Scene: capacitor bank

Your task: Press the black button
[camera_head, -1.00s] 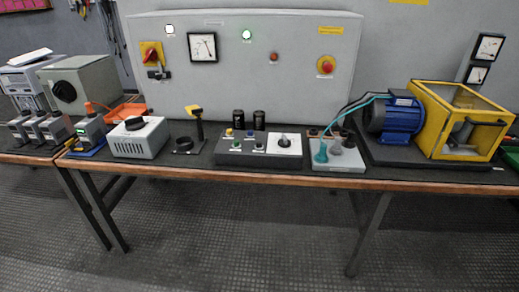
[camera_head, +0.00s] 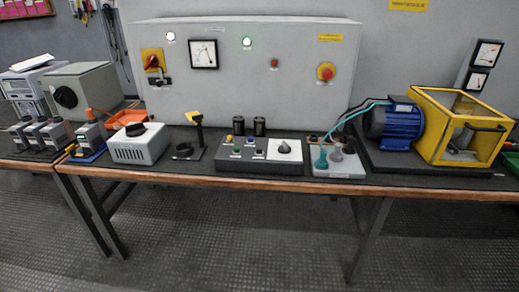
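A low dark grey control box (camera_head: 226,169) lies on the table, left of centre in the front row. A small black button (camera_head: 259,154) seems to sit on its top at the front, next to a green button (camera_head: 236,153). A yellow button (camera_head: 229,139) and a blue button (camera_head: 250,140) sit behind them. A dark rotary knob on a white plate (camera_head: 284,148) takes the box's right side. My gripper is not in view.
Two black cylinders (camera_head: 259,126) stand just behind the buttons. A large grey panel (camera_head: 290,75) rises behind. The floor in front is clear.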

